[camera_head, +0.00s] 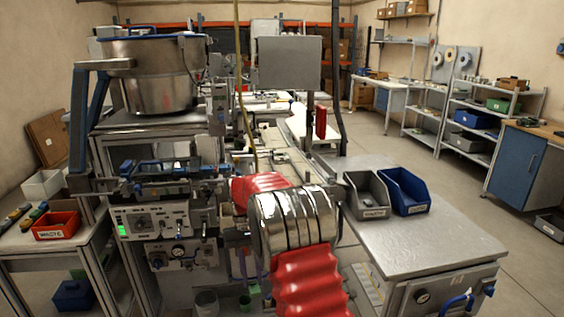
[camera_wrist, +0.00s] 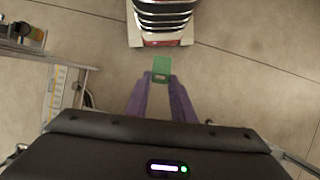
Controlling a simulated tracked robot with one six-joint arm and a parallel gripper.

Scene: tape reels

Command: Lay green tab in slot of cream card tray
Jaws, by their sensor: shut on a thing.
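In the wrist view, a small flat green tab (camera_wrist: 161,66) sits at the tips of my gripper (camera_wrist: 161,78). The gripper's two purple fingers are shut on its near edge, and most of the tab sticks out beyond them. Pale floor shows behind it, so the tab is held in the air. In the head view my arm's shiny metal segments and red bellows fill the lower middle, and I cannot make out the tab clearly there. I cannot pick out the cream card tray in either view.
A grey bin (camera_head: 367,195) and a blue bin (camera_head: 404,191) stand on the metal-topped bench (camera_head: 440,232) at right. A red bin (camera_head: 56,226) sits on the left table. A machine with a large steel bowl (camera_head: 151,75) stands at left.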

